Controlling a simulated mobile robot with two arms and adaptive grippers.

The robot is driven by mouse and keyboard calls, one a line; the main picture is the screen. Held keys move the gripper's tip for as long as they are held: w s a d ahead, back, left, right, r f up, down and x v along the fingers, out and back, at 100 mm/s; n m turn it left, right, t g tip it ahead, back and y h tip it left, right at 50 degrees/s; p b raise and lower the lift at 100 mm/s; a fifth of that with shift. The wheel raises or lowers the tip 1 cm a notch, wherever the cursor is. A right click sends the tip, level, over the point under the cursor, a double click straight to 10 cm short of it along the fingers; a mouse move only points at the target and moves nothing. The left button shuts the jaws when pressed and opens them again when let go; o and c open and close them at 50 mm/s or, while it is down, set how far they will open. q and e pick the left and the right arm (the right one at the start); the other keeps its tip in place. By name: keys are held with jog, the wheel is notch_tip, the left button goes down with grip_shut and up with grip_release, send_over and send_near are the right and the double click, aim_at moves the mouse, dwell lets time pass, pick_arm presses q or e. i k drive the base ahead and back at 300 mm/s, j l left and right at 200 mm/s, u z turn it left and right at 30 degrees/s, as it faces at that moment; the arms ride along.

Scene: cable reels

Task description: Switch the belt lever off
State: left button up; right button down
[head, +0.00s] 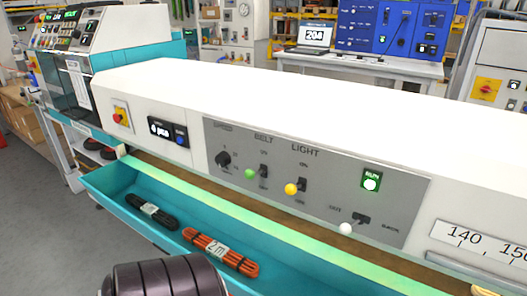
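The belt lever (250,174) has a green ball tip and stands on the grey control panel (225,133) under the word BELT. Its small markings above and below are too blurred to read surely, and I cannot tell which position it is in. Beside it on the right is the light lever (291,189) with a yellow ball, under the word LIGHT. Neither of my grippers shows in the head view. A dark rounded part of my own arm shows at the bottom left, well below the panel.
A black knob (222,159) sits left of the belt lever. A white-ball lever (345,228) and a green box (371,181) are on the right. A teal trough (110,176) below holds a black cable bundle (149,211) and an orange one (220,252). Space before the panel looks clear.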

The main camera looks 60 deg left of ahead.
aim_at(249, 173)
jog(key=j+u, duration=0.1)
jog(key=u, duration=1.9)
